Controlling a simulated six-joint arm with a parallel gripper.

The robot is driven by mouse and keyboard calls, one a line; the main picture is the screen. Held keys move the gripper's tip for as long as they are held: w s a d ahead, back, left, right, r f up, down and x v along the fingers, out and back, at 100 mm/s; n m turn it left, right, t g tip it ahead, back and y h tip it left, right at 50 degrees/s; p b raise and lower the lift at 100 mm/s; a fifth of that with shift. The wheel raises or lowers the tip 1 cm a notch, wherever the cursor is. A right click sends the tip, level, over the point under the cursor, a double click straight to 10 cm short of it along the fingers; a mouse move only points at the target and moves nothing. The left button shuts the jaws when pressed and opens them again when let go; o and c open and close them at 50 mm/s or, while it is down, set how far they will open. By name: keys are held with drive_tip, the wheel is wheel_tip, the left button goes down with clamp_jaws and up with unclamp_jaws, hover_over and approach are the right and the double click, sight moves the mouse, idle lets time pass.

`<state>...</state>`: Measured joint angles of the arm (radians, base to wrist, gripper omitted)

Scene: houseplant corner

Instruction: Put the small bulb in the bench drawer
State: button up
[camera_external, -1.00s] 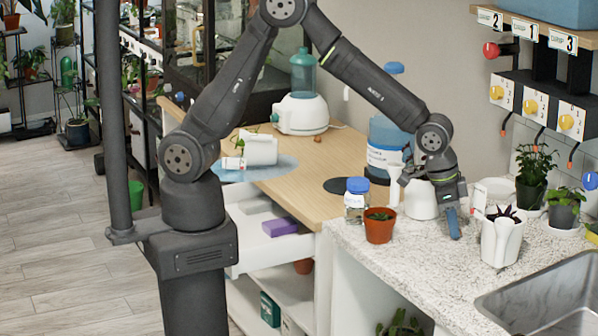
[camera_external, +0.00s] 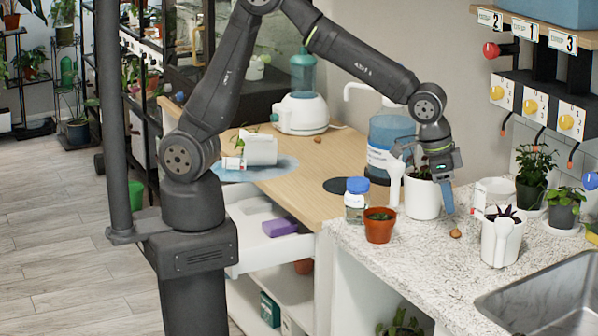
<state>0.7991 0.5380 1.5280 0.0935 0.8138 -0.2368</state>
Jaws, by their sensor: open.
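A small brown bulb (camera_external: 456,233) lies on the speckled counter, left of a white pot-like jug. A similar small brown bulb (camera_external: 318,139) lies on the wooden bench top near the white-and-teal appliance. I cannot tell which of the two is smaller. My gripper (camera_external: 447,207) is open and empty, pointing down just above and slightly left of the counter bulb; one finger hides most of the other.
A blue-capped jar (camera_external: 356,200), a small terracotta pot (camera_external: 379,226) and a white pot (camera_external: 422,198) stand left of my gripper. The white jug (camera_external: 500,240) with a plant is close on its right, then the sink (camera_external: 555,295). A tipped white pot (camera_external: 260,149) lies above the drawer.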

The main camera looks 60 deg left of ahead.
drive_tip(key=v, duration=0.4)
drive_tip(key=shift+r, duration=0.25)
drive_tip(key=shift+o, duration=0.6)
drive_tip(key=shift+s+r, duration=0.15)
drive_tip(key=shift+r, duration=0.3)
